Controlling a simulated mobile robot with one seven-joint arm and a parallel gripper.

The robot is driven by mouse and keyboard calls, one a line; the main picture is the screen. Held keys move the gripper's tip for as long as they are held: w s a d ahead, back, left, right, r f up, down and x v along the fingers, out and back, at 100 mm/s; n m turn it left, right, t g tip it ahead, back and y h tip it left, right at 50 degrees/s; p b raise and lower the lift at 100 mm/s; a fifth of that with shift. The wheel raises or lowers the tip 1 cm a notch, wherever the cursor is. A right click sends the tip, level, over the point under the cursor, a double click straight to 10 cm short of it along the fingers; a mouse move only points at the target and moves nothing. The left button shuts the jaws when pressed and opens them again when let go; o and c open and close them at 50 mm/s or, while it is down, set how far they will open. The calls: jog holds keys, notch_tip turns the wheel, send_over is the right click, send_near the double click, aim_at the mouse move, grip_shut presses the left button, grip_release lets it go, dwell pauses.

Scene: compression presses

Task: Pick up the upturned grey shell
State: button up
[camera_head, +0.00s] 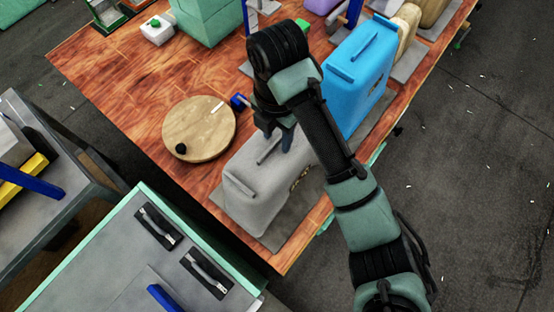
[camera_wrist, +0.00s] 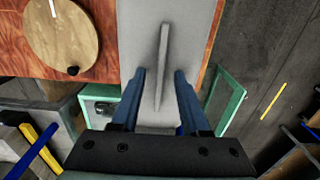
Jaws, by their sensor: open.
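The grey shell (camera_head: 252,190) stands near the front corner of the wooden table, with a raised ridge (camera_head: 268,151) along its top. In the wrist view the shell's grey top (camera_wrist: 144,30) fills the middle, and its long thin ridge (camera_wrist: 163,62) runs between my fingers. My gripper (camera_head: 278,140) is open over the shell's top; in the wrist view its two blue-grey fingers (camera_wrist: 160,74) lie on either side of the ridge, apart from it. My arm hides part of the shell's right side. How far the fingertips reach down beside the ridge is hard to tell.
A blue shell (camera_head: 352,75) stands behind the grey one. A round wooden disc (camera_head: 205,125) with a black knob lies to the left, beside a small blue block (camera_head: 239,101). A green-edged grey bench (camera_head: 120,275) stands at the front left. The wooden tabletop (camera_head: 130,85) is bare at left.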

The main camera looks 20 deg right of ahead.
grip_shut()
dwell(1.3)
